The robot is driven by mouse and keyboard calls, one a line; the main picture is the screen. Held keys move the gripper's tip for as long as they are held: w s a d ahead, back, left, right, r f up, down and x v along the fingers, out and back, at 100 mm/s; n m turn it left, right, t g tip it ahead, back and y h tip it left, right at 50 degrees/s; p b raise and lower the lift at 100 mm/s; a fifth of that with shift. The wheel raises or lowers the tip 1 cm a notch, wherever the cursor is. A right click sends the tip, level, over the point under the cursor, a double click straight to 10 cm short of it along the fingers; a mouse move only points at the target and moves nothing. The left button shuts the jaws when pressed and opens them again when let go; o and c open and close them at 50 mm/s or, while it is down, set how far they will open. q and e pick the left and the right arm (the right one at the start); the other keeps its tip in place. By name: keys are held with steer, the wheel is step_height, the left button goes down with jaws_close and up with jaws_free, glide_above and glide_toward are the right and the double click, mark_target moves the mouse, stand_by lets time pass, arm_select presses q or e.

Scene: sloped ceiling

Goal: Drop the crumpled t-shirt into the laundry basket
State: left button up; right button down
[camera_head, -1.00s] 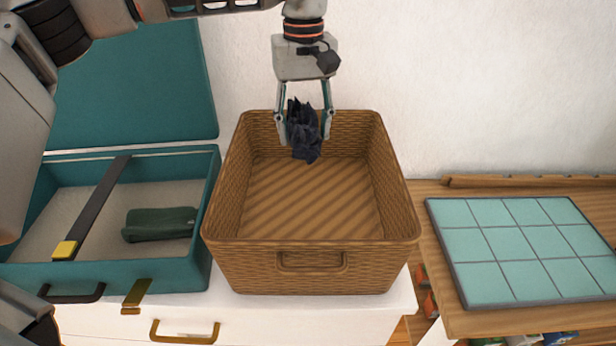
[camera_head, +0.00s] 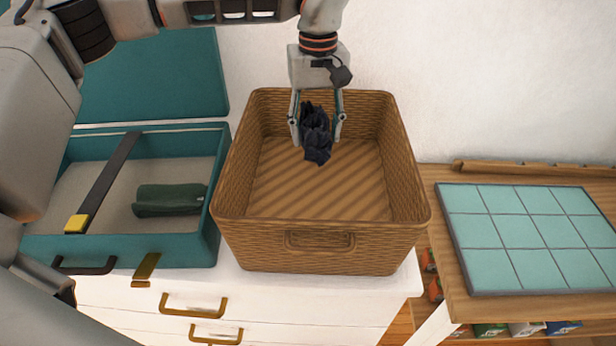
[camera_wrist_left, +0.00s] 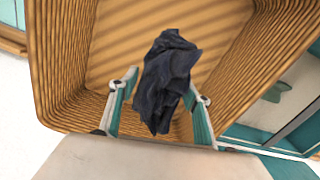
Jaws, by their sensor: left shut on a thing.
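The crumpled t-shirt (camera_head: 316,136) is a small dark navy bundle. My left gripper (camera_head: 317,135) is shut on it and points down inside the back part of the laundry basket (camera_head: 322,238). The t-shirt hangs below the basket's back rim, and the basket floor shows bare around it. In the left wrist view the t-shirt (camera_wrist_left: 166,80) sits between the two fingers, with the slatted floor of the basket (camera_wrist_left: 115,45) beyond it. The basket is brown, woven and upright on a white dresser. My right gripper is not in view.
An open teal suitcase (camera_head: 130,248) holding a rolled green cloth (camera_head: 168,200) stands close to the basket's left. The white dresser (camera_head: 260,300) carries both. On the right is a wooden table (camera_head: 445,200) with a teal tiled top. A white wall rises behind.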

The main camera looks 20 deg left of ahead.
arm_select(q)
steer(key=o, duration=1.3)
steer(key=shift+c, duration=0.2)
steer(key=shift+r, duration=0.15)
step_height(320, 180, up, 12)
steer(key=shift+f, duration=0.1)
